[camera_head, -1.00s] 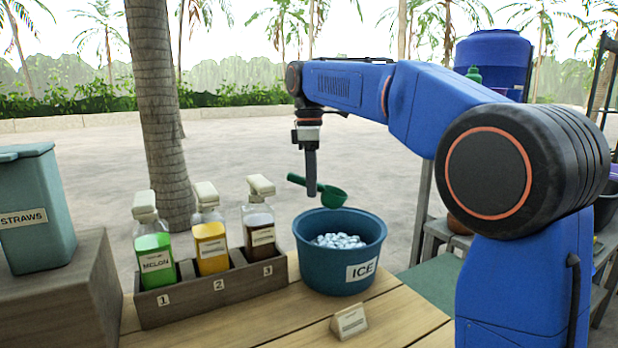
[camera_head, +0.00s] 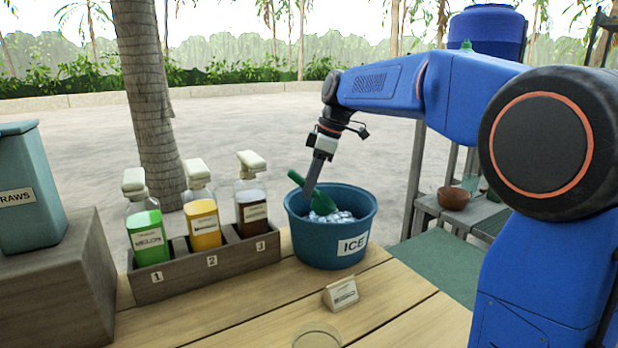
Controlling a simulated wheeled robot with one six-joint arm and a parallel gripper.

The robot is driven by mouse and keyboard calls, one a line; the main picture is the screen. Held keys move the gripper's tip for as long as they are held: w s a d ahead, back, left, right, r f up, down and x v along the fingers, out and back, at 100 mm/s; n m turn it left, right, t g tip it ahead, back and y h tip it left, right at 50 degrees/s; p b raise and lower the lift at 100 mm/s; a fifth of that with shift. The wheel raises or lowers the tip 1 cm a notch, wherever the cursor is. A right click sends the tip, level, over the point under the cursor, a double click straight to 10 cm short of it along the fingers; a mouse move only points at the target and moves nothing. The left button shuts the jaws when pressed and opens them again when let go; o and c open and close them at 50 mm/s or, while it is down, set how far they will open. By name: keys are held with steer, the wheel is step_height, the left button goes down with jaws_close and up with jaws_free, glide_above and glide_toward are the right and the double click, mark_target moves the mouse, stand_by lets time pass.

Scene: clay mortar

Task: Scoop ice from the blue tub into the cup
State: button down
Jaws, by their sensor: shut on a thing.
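The blue tub (camera_head: 330,244) labelled ICE stands on the wooden table with pale ice (camera_head: 338,216) inside. My gripper (camera_head: 311,186) points down and tilted over the tub's far left part, shut on the green scoop (camera_head: 322,203). The scoop's handle end shows at the left of the jaws, and its bowl is down inside the tub at the ice. I cannot tell how much ice is in the bowl. A clear cup (camera_head: 317,337) shows only its rim at the bottom edge of the picture; the rest is cut off.
A rack (camera_head: 206,282) with three pump bottles, numbered 1 to 3, stands left of the tub. A small sign (camera_head: 341,293) stands between tub and cup. A teal straws bin (camera_head: 33,190) is at far left. A brown bowl (camera_head: 454,198) sits on a side table at right.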

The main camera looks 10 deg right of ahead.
mark_target(331, 204)
step_height(331, 204, down, 6)
steer(key=shift+d+f, duration=0.15)
steer(key=shift+f, duration=0.05)
steer(key=shift+s+d, duration=0.25)
steer(key=shift+d, duration=0.6)
steer(key=shift+s+d, duration=0.2)
steer(key=shift+d, duration=0.65)
steer(key=shift+s+d, duration=0.25)
steer(key=shift+d, duration=0.6)
steer(key=shift+r, duration=5.35)
steer(key=shift+w+a+r+h, duration=0.1)
steer(key=shift+a+r+h, duration=0.3)
steer(key=shift+a+h, duration=0.1)
steer(key=r+h, duration=0.1)
steer(key=a+r+g+h, duration=0.1)
steer(key=a+r+h, duration=0.1)
steer(key=h, duration=0.1)
steer(key=shift+w+a, duration=0.2)
steer(key=shift+w, duration=0.15)
steer(key=shift+w+a+r+g+h, duration=0.1)
steer(key=shift+a+r+g+h, duration=0.2)
steer(key=shift+h, duration=0.2)
steer(key=shift+a+r+g+h, duration=0.2)
steer(key=shift+r+h, duration=0.15)
steer(key=shift+h, duration=0.15)
